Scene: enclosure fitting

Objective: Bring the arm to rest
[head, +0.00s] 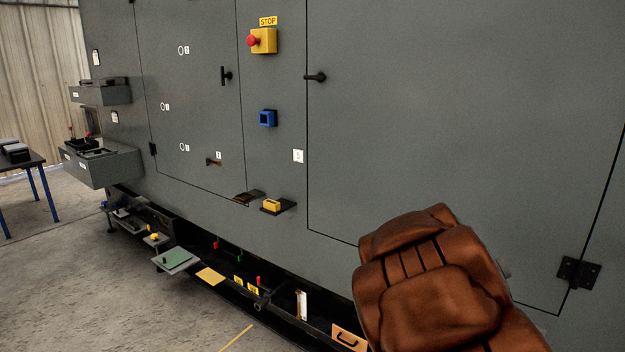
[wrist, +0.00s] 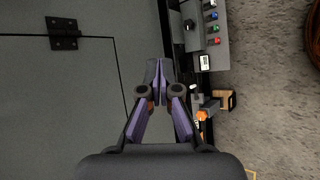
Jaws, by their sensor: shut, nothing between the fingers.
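My gripper (wrist: 160,85) shows in the wrist view with its two fingers together and nothing between them. It is in front of the grey enclosure, near the lower edge of a door (wrist: 60,90) and its black hinge (wrist: 62,33). In the head view my brown arm covers the lower right of the enclosure (head: 450,100), and the gripper itself is hidden there.
A red stop button (head: 254,41) on a yellow box and a blue socket (head: 268,118) are on the enclosure front. A blue-legged table (head: 30,165) stands at left. Open floor lies in front.

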